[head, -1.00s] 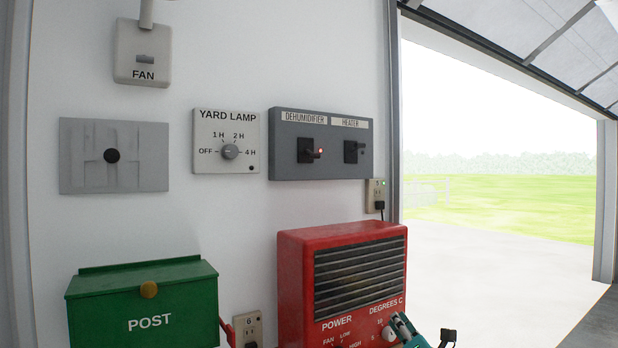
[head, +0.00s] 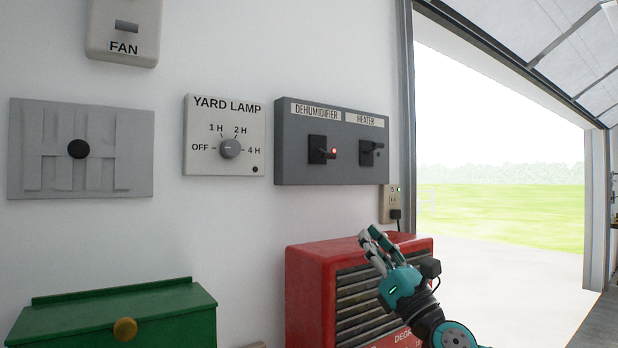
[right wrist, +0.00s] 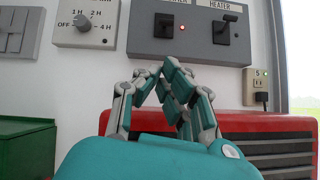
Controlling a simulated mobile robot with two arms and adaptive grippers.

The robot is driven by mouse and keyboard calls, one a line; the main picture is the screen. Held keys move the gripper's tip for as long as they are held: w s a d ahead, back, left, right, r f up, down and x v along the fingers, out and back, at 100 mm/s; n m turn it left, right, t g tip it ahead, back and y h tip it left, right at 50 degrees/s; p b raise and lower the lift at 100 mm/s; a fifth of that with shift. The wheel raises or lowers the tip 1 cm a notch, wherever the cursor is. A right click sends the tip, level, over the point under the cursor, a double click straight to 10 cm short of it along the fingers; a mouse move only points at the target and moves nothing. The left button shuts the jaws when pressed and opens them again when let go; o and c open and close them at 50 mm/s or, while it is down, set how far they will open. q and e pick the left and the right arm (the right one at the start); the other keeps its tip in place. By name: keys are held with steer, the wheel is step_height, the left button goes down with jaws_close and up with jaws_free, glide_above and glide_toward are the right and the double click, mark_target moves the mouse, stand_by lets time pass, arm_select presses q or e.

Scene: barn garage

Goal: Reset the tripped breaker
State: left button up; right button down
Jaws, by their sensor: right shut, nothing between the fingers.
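A grey breaker box (head: 345,174) is on the white wall. Its left black switch, the dehumidifier switch (head: 318,150), has a lit red light beside it. Its right black switch, the heater switch (head: 369,153), has a dark light. Both switches also show in the right wrist view, the dehumidifier switch (right wrist: 163,25) nearly above my fingertips and the heater switch (right wrist: 221,30) to the right. My right gripper (head: 368,235) is shut and empty, below the box and in front of the red heater, apart from the switches. My left gripper is not in view.
A red heater (head: 305,285) stands below the box. An outlet (head: 390,203) with a plug and green light is at the box's lower right. A yard lamp dial (head: 230,148), a grey panel (head: 130,178) and a green post box (head: 70,325) are left. An open doorway is right.

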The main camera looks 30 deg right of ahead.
mark_target(324, 153)
steer(key=p+x, duration=0.3)
steer(key=x, duration=0.2)
steer(key=s+r+p+x, duration=0.1)
steer(key=p+x, duration=0.1)
steer(key=shift+w+r+p, duration=0.3)
steer(key=shift+w+p, duration=0.05)
steer(key=shift+w, duration=0.05)
steer(key=p+x, duration=0.2)
steer(key=x, duration=0.4)
steer(key=p+x, duration=0.2)
steer(key=x, duration=0.4)
steer(key=shift+w+a+f, duration=0.1)
steer(key=shift+w+f, duration=0.15)
arm_select(q)
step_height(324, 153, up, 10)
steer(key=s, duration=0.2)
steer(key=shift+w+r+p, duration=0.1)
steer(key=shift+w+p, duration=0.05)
steer(key=shift+p, duration=0.15)
arm_select(e)
steer(key=shift+s+r, duration=0.15)
steer(key=shift+s, duration=0.05)
